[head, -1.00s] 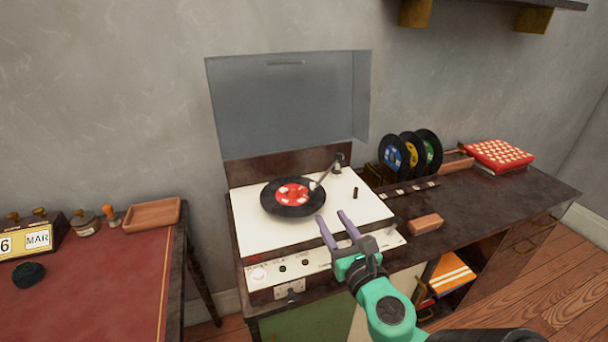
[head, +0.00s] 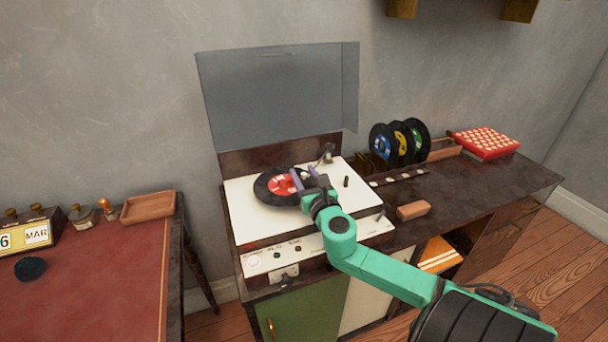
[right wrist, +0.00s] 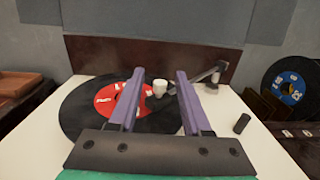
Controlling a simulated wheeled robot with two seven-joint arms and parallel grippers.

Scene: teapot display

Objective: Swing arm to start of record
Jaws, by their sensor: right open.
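A black record with a red label (head: 272,189) lies on the white deck of the record player (head: 244,222). The tone arm (head: 327,155) is pivoted at the deck's back right. In the right wrist view the arm's pale head (right wrist: 160,87) hangs over the record (right wrist: 82,108), near the red label. My right gripper (head: 304,172) is open over the right part of the record. In the right wrist view its purple fingers (right wrist: 160,73) stand left and right of the arm's head, with visible gaps. The fingers hide parts of the record and arm. My left gripper is out of view.
The raised grey lid (head: 280,97) stands behind the deck. A short dark peg (head: 346,182) stands on the deck's right. Upright records (head: 382,146), a brown block (head: 413,211) and a red-and-white box (head: 486,143) are to the right. A red-topped desk (head: 100,270) is at left.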

